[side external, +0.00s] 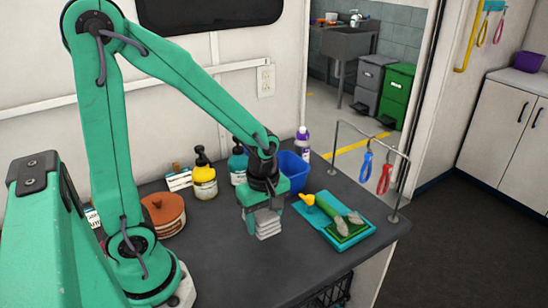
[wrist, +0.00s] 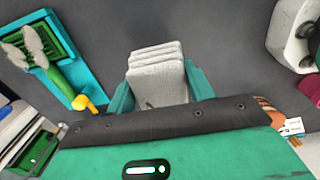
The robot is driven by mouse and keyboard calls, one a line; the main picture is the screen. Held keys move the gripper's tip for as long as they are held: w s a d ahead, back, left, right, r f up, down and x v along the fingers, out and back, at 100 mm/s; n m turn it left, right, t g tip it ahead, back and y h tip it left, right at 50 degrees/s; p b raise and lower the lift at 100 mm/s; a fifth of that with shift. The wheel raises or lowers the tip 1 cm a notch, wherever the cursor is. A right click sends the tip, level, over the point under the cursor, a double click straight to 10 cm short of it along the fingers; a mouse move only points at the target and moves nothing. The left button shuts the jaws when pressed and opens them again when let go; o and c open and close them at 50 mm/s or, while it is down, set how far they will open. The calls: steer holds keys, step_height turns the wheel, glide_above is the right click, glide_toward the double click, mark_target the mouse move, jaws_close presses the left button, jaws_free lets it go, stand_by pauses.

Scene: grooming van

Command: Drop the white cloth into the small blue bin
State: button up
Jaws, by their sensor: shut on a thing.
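The white cloth (side external: 266,226) is a folded, layered stack held between the fingers of my gripper (side external: 263,210), over the dark table. It also shows in the wrist view (wrist: 156,72), with a green finger on each side. I cannot tell whether its underside touches the table. The small blue bin (side external: 293,167) stands just behind and to the right of my gripper in the side view. My gripper hides part of its left side, and its inside is mostly hidden. The bin does not show in the wrist view.
A blue tray (side external: 316,222) with a green brush (side external: 338,212) lies to the right. A round brown container (side external: 165,214) is at left. The front table is clear.

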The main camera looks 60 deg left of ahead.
steer(key=shift+w, duration=0.15)
steer(key=w+a+r, duration=0.5)
steer(key=w+a, duration=0.3)
steer(key=w, duration=0.1)
steer(key=w+a+r, duration=0.5)
steer(key=w+a, duration=0.3)
steer(key=w, duration=0.1)
steer(key=shift+w+a, duration=0.25)
steer(key=shift+w, duration=0.05)
steer(key=shift+f, duration=0.2)
steer(key=shift+f, duration=2.85)
steer(key=o, duration=1.1)
